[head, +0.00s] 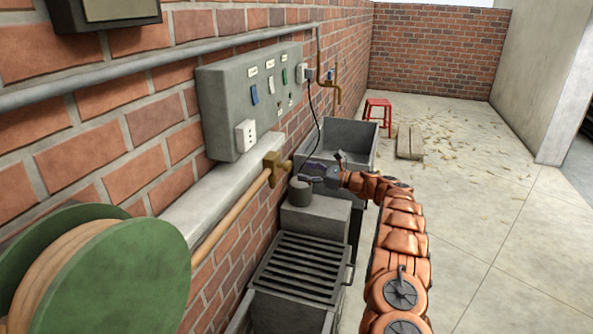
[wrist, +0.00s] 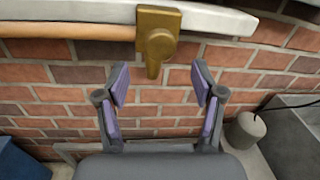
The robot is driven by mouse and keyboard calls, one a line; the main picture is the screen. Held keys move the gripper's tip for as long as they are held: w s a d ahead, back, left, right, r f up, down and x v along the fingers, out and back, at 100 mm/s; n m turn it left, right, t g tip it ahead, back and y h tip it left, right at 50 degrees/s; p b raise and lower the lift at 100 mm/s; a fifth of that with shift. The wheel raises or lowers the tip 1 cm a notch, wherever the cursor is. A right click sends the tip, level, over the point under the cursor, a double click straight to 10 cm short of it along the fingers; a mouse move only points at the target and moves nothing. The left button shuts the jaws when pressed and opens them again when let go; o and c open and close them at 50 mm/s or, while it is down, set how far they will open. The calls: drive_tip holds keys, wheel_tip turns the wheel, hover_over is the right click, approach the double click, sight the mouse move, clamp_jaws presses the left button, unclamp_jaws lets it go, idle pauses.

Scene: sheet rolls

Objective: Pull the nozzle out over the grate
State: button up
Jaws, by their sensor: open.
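A tan hose (head: 228,222) runs from the green reel along the wall to a brass fitting (head: 272,163), with a short brass nozzle (head: 287,165) sticking out from it. In the wrist view the nozzle (wrist: 154,62) hangs forward from the brass fitting (wrist: 158,20), a little beyond and above the fingertips, centred between them. My gripper (head: 312,172) is open and empty, just right of the nozzle in the head view; its purple-padded fingers (wrist: 160,84) are spread apart. The slatted grate (head: 305,265) lies lower, over a grey trough in the foreground, nothing on it.
The green reel (head: 110,280) fills the lower left. A grey switch panel (head: 228,110) is on the brick wall. A grey block with a round weight (head: 300,192) stands below my gripper. A grey sink (head: 350,140) and red stool (head: 377,112) are behind.

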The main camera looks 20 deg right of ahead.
drive_tip(key=shift+v, duration=2.1)
